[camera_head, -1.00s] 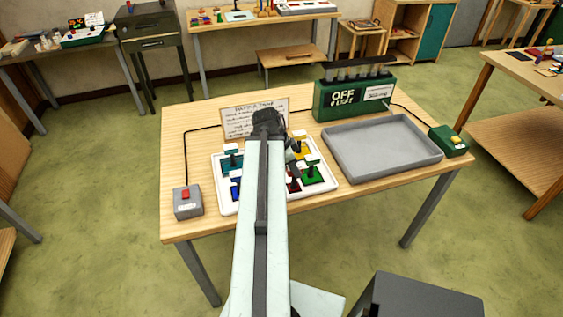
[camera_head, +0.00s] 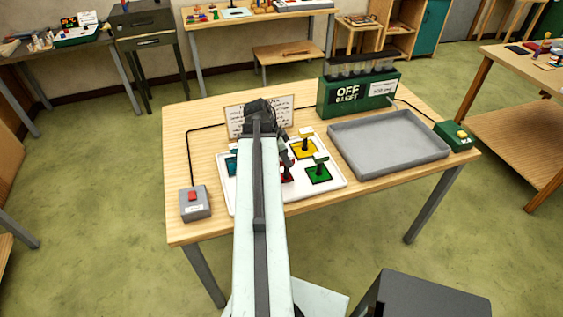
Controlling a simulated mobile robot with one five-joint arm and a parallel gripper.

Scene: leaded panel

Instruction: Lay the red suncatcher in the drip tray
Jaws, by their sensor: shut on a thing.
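The red suncatcher (camera_head: 288,177) shows as a small dark red patch just right of my arm, over the white board (camera_head: 328,185). My gripper (camera_head: 287,162) is directly above it and shut on it; my arm hides much of both. I cannot tell whether the red piece is lifted clear of the board. The grey drip tray (camera_head: 388,147) is empty, right of the board on the same table.
A yellow suncatcher (camera_head: 304,148) and a green one (camera_head: 319,172) stand close to my gripper. A teal one (camera_head: 231,164) is partly hidden left of my arm. A green OFF box (camera_head: 345,96) stands behind the tray, and a red-button box (camera_head: 194,203) at left.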

